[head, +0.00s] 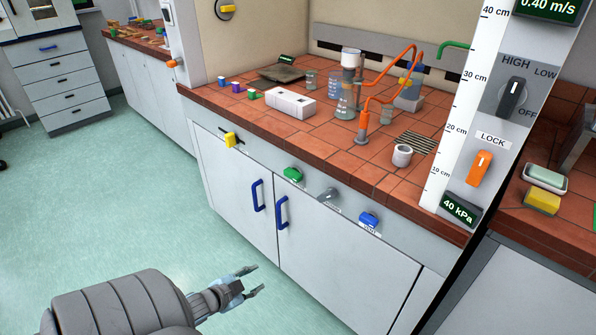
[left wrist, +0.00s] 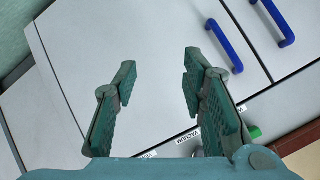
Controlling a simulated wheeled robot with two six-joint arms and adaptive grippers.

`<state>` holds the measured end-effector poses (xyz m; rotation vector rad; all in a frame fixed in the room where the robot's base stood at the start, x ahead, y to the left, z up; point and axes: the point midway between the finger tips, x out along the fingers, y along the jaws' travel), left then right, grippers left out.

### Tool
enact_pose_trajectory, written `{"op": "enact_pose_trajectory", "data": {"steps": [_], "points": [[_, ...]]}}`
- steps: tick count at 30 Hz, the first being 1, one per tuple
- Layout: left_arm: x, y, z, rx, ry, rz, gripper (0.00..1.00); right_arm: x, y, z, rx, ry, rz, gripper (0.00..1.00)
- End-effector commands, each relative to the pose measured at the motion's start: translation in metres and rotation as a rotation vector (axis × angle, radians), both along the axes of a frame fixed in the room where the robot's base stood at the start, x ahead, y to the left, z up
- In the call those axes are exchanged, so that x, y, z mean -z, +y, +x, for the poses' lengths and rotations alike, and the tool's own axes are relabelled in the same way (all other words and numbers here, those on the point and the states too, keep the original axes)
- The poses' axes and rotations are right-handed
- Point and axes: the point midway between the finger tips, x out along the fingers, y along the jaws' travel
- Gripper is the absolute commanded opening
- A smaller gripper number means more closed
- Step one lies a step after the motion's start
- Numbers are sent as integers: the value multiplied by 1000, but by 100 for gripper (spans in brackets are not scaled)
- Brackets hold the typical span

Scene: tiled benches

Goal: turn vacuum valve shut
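A row of valve knobs sits on the bench's front panel in the head view: yellow (head: 231,139), green (head: 292,174), grey (head: 327,194) and blue (head: 369,219). Their labels are too small to read there. The left wrist view shows an upside-down label (left wrist: 188,135) that seems to read VACUUM, and the green knob (left wrist: 253,132); which knob the label belongs to I cannot tell. My left gripper (head: 256,279) is open and empty, below the row in the picture and in front of the doors. Its spread fingers show in the left wrist view (left wrist: 158,68). My right gripper is out of view.
Two blue door handles (head: 257,195) (head: 282,212) stick out below the knobs. The tiled bench top (head: 270,125) carries a flask (head: 345,100), orange tubing and a white cup (head: 402,155). A gauge panel (head: 465,155) stands at right. The floor (head: 120,195) at left is clear.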

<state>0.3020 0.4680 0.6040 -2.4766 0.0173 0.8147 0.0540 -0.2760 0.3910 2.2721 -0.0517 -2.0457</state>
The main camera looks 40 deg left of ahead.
Motion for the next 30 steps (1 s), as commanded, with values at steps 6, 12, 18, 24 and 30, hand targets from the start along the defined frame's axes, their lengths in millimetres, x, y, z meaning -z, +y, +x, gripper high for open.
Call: {"op": "enact_pose_trajectory", "data": {"steps": [6, 12, 18, 24, 30], "points": [[-59, -3, 83, 356, -101, 501, 38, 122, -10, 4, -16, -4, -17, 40], [-191, -56, 112, 241, -550, 286, 38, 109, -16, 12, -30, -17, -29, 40], [-192, -50, 129, 183, -579, 178, 38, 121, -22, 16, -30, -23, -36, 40], [-191, -50, 174, 184, -588, 172, 38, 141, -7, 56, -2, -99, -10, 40], [-207, -46, 211, 176, -580, 171, 38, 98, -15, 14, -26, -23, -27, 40]]}}
